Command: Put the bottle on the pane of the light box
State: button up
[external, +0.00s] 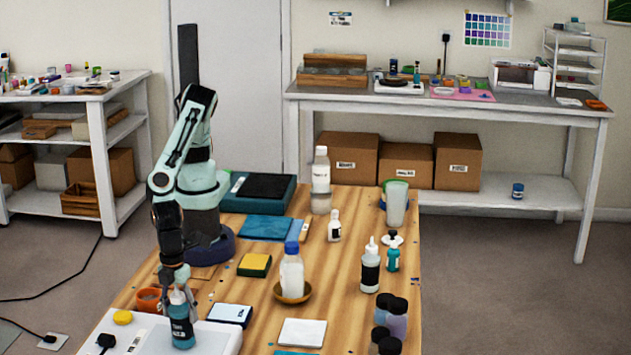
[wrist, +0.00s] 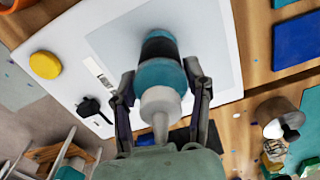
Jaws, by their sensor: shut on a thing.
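The bottle (external: 181,328) is teal with a dark label; in the wrist view the bottle (wrist: 160,75) also shows a white shoulder and a pale nozzle that points towards my wrist. My gripper (external: 178,287) is shut on it, with one finger on each side of its upper body in the wrist view (wrist: 160,95). The bottle looks upright. The light box (external: 222,343) is a flat white slab at the front left of the table, with a pale grey pane (wrist: 205,45). The bottle's base is over the pane; I cannot tell whether it touches.
A yellow disc (external: 123,317) and a black plug (external: 106,341) lie at the light box's left side. An orange cup (external: 149,299) stands behind it. A blue-and-white box (external: 230,314) and a white tile (external: 302,332) lie to the right. Several bottles stand further right.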

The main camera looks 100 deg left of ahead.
jog(key=shift+f, duration=0.15)
jog(key=o, duration=1.2)
jog(key=shift+o, duration=0.2)
notch_tip(320, 180, up, 12)
jog(key=shift+r, duration=0.25)
